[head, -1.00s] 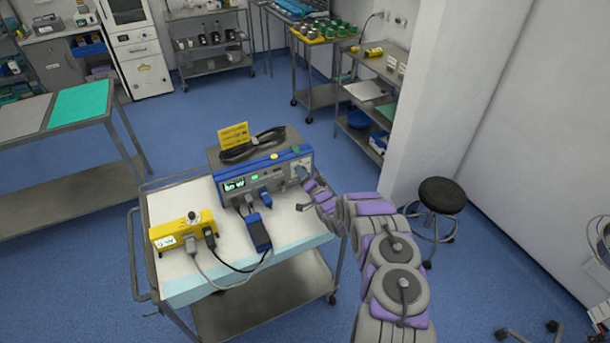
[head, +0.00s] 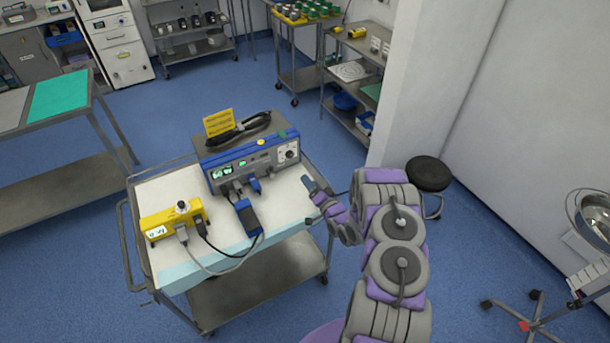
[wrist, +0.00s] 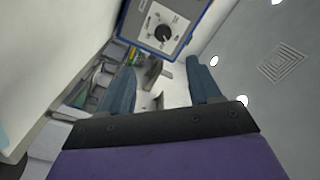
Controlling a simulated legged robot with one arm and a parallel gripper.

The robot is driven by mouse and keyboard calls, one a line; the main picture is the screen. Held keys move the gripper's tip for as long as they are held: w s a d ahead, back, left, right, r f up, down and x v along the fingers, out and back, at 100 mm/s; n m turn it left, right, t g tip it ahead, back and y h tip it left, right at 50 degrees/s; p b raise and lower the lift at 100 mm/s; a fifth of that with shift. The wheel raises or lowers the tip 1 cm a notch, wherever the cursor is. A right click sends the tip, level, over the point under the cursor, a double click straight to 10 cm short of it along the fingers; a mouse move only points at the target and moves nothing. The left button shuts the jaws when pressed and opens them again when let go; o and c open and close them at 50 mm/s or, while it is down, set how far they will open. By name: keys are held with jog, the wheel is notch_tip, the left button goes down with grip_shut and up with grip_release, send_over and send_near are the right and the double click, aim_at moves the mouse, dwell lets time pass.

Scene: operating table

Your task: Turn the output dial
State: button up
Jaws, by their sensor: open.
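The output dial (head: 289,154) is a dark knob on a white plate at the right end of the blue-framed device (head: 226,174) on the cart. In the wrist view the dial (wrist: 162,33) shows large near the top, with markings around it. My gripper (head: 309,189) is in front of the device's right end, over the cart's right side, apart from the dial. In the wrist view my gripper (wrist: 162,88) has its two blue fingers spread wide with nothing between them. The dial lies beyond the fingertips, above the gap.
A yellow box (head: 170,222) with cables and a blue block (head: 248,218) sit on the cart top (head: 180,265). A yellow sign (head: 218,122) and coiled black cable (head: 239,130) are behind the device. A stool (head: 427,173) stands right of the cart.

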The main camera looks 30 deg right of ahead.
jog(key=shift+s, duration=1)
jog(key=shift+w, duration=0.1)
